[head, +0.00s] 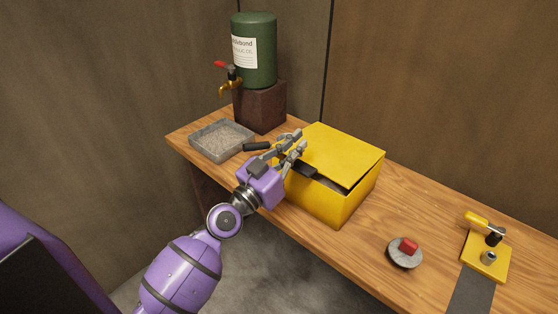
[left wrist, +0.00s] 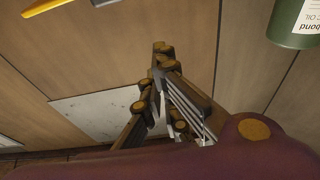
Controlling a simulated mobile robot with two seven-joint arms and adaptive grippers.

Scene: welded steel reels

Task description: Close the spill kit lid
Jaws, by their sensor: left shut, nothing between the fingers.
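The spill kit is a yellow box (head: 335,208) standing on the wooden bench. Its yellow lid (head: 338,150) lies nearly flat over it, slightly raised, with a dark gap along the front edge. A black piece shows at the front left of the gap. My left gripper (head: 297,140) is at the lid's left side, shut and empty. In the head view it overlaps the lid's left edge; I cannot tell whether it touches. Its fingers also show in the left wrist view (left wrist: 163,62). My right gripper is not in view.
A green drum (head: 254,55) with a brass tap sits on a brown block (head: 262,107) behind. A grey tray (head: 222,142) is left of the box. A round grey disc (head: 404,257) with a red piece and a yellow plate fixture (head: 484,262) stand to the right.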

